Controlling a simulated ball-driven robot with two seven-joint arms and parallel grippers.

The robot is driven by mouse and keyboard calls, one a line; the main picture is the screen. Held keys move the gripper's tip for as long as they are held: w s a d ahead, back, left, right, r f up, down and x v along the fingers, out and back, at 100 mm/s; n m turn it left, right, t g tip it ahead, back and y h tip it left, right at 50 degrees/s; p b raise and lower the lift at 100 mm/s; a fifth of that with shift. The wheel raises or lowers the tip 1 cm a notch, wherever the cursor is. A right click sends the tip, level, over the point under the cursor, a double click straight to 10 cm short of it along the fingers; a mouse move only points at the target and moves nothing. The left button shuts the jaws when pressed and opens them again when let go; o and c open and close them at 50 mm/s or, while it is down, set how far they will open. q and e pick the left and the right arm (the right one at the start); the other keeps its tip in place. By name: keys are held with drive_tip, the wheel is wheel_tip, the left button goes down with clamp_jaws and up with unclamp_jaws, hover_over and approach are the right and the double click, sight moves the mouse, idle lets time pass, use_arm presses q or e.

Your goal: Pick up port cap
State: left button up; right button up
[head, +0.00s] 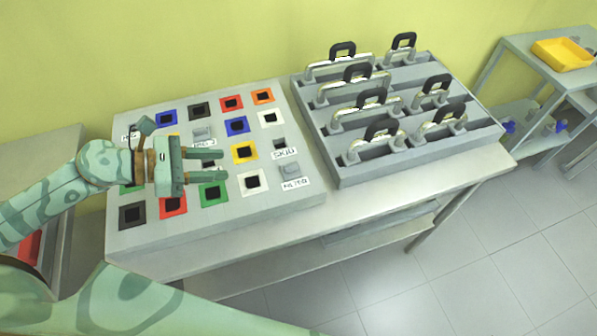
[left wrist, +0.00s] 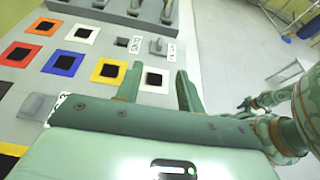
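A grey port cap (head: 291,170) stands on the right edge of the sloped panel beside a white label; it also shows in the left wrist view (left wrist: 157,47). A second grey cap (head: 203,133) sits mid-panel, partly behind my gripper, and shows in the left wrist view (left wrist: 37,107). My left gripper (head: 224,164) is open and empty above the panel, left of the first cap, with its fingers pointing right. In the left wrist view (left wrist: 158,80) a white-framed port lies between the fingers. A patterned arm shows there at right; its gripper is too small to read.
The grey panel (head: 270,208) has several square ports with coloured frames. A grey rack (head: 352,178) with several black-handled glass pieces stands on its right. A yellow tray (head: 563,55) lies on a side shelf. The floor at right is clear.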

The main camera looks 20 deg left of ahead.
use_arm(q)
approach(285, 167)
drive_tip(key=w+d, duration=0.1)
drive_tip(key=d, duration=0.1)
drive_tip(key=x, duration=0.3)
drive_tip(key=b+x, duration=0.1)
drive_tip(key=x, duration=0.2)
drive_tip(key=shift+w+a+f, duration=0.1)
drive_tip(key=shift+w+f, duration=0.1)
drive_tip(key=shift+f, duration=0.2)
clamp_jaws()
